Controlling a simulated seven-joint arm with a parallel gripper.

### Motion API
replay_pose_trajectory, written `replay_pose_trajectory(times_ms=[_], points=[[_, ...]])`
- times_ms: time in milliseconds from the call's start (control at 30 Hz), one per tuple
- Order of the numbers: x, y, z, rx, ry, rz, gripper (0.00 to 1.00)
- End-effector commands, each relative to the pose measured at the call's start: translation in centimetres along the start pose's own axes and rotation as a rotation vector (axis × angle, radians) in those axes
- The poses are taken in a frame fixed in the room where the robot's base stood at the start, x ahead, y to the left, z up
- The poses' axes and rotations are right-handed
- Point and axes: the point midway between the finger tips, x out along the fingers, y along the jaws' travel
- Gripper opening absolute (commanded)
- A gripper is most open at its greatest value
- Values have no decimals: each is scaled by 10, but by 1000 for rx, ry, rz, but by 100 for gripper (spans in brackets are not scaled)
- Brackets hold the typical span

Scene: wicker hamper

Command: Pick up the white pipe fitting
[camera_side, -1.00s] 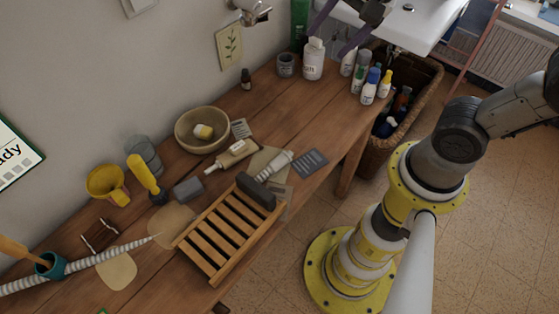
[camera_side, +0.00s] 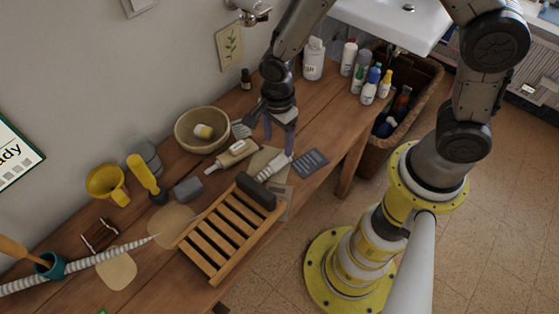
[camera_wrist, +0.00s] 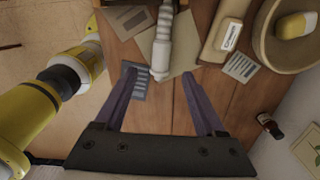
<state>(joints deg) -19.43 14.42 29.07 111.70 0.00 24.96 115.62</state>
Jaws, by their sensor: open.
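The white pipe fitting (camera_side: 273,167), a pale ribbed tube, lies on flat paper sheets on the wooden table, beside the dark end of a slatted wooden rack (camera_side: 226,235). In the wrist view the fitting (camera_wrist: 163,38) points toward me, and its near end shows between my fingertips. My gripper (camera_side: 279,146) points down, open and empty, with its purple fingers at the fitting's upper right end in the side view. The open fingers also show in the wrist view (camera_wrist: 158,76). I cannot tell how high the tips are above the fitting.
A beige tube-shaped bottle (camera_side: 232,156) lies left of the fitting, and a bowl (camera_side: 180,128) with a yellow-and-white item stands behind it. A dark printed card (camera_side: 311,162) lies to the right. Several bottles stand near the table's far right end, beside a wicker hamper (camera_side: 362,165).

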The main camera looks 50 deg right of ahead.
Motion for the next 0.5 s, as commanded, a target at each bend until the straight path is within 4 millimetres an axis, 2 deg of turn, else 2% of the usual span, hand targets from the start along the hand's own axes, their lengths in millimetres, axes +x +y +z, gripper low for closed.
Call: replay_pose_trajectory(times_ms=[100, 367, 500], points=[[20, 1, 0, 0, 2, 3, 72], [38, 0, 0, 0, 0, 0, 72], [57, 0, -1, 0, 1, 3, 72]])
